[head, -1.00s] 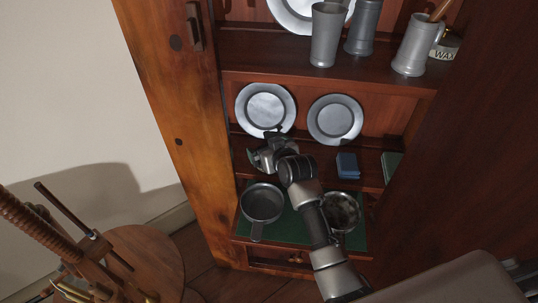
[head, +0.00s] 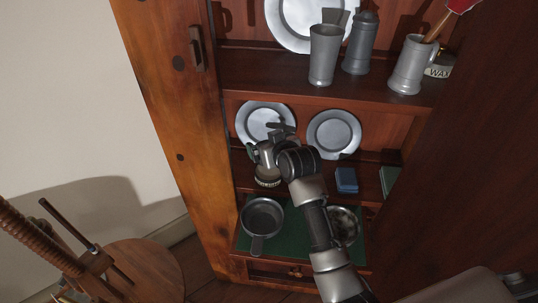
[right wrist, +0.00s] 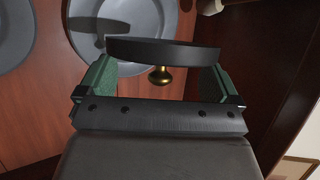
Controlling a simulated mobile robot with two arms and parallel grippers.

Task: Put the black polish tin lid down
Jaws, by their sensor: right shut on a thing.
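My right gripper (head: 264,150) is in front of the left plate on the middle shelf. In the right wrist view, my right gripper (right wrist: 158,82) is shut on the black polish tin lid (right wrist: 165,51), a dark curved band seen nearly edge-on between the green finger pads. A small brass knob (right wrist: 160,75) shows just below the lid's edge; I cannot tell whether it belongs to the lid. A tin with a pale label (head: 268,181) stands on the middle shelf just under the gripper. My left gripper is not in view.
Two pewter plates (head: 334,133) lean at the back of the middle shelf (head: 318,176). A blue box (head: 346,180) stands to the right, with clear shelf between it and the tin. A pan (head: 263,217) sits below. Tankards (head: 324,55) and a wax tin (head: 440,67) stand above.

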